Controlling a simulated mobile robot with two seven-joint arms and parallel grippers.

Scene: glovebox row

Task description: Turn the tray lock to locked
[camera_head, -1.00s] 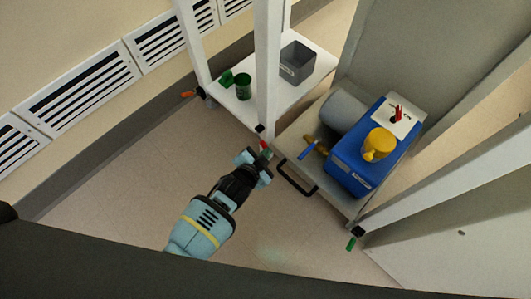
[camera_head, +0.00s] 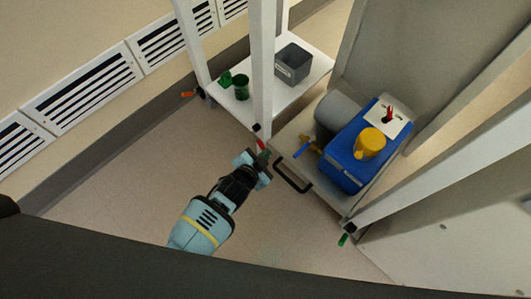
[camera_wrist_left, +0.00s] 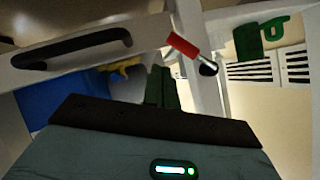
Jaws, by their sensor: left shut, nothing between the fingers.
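The tray (camera_head: 285,140) is a pale pull-out shelf with a black bar handle (camera_head: 291,178) on its front edge. A small red lever (camera_head: 260,145) sits by the tray's left front corner, near the white post. I take it for the tray lock. In the left wrist view the red lever (camera_wrist_left: 184,44) slants on a metal stem from a dark pivot. My left gripper (camera_head: 264,157) is shut and empty, its tips close by the red lever. In the left wrist view its dark fingers (camera_wrist_left: 161,88) point toward the tray's edge; contact cannot be told. My right gripper is not in view.
On the tray stand a blue box (camera_head: 345,170) with a yellow part, a grey cylinder (camera_head: 338,110) and a blue-handled valve (camera_head: 303,149). The floor at left is clear.

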